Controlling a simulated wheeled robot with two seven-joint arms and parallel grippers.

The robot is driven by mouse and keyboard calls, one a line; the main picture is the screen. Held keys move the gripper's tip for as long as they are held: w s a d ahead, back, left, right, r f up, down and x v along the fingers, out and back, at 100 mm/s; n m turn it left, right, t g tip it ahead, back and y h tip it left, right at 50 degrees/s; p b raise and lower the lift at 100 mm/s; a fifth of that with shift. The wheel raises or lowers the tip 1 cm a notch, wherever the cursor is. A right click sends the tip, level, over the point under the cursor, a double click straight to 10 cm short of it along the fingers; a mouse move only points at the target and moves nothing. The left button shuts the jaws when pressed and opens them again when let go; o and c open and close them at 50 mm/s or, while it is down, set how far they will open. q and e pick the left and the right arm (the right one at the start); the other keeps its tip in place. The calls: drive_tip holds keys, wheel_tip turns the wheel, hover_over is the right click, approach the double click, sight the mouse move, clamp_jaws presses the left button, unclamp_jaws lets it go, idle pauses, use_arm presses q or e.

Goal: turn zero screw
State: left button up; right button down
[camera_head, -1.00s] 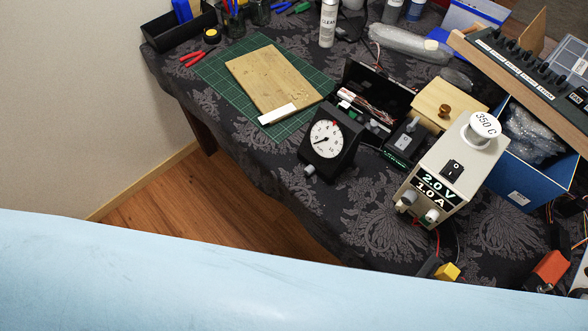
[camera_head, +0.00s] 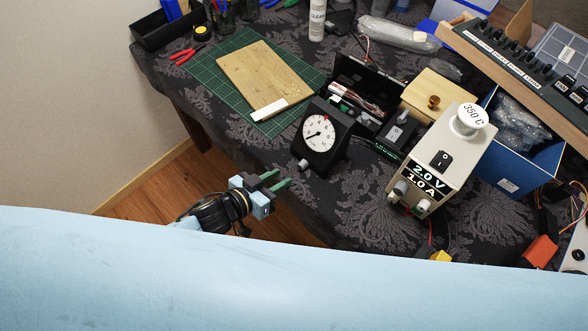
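A black analog meter (camera_head: 326,134) with a round white dial (camera_head: 318,133) stands on the dark patterned table. Its needle points to the lower left of the dial. A small grey knob (camera_head: 303,165), apparently the zero screw, sticks out at the meter's lower front left. My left gripper (camera_head: 279,179) is at the table's front edge, to the left of and a little below the knob, apart from it. Its two green fingers point right, with a gap between them and nothing held. My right gripper is not in view.
A power supply (camera_head: 446,152) reading 2.0 V and 1.0 A stands right of the meter. An open black case (camera_head: 366,85) is behind it. A green cutting mat (camera_head: 205,91) with a wooden board (camera_head: 265,75) lies at the left. A light blue surface fills the bottom foreground.

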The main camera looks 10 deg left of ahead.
sight(300, 167)
use_arm(q)
drive_tip(key=b+x, duration=0.1)
drive_tip(key=x, duration=0.5)
drive_tip(key=shift+w+d+f, duration=0.1)
drive_tip(key=shift+w, duration=0.1)
drive_tip(key=shift+c, duration=0.2)
clamp_jaws()
drive_tip(key=shift+s+d+m+y, duration=0.1)
drive_tip(key=shift+s+m+y, duration=0.05)
drive_tip(key=shift+m+y, duration=0.15)
drive_tip(key=shift+m+t+y, duration=0.3)
drive_tip(key=shift+m+t, duration=0.1)
drive_tip(key=shift+m, duration=0.2)
drive_tip(key=shift+o, duration=0.2)
unclamp_jaws()
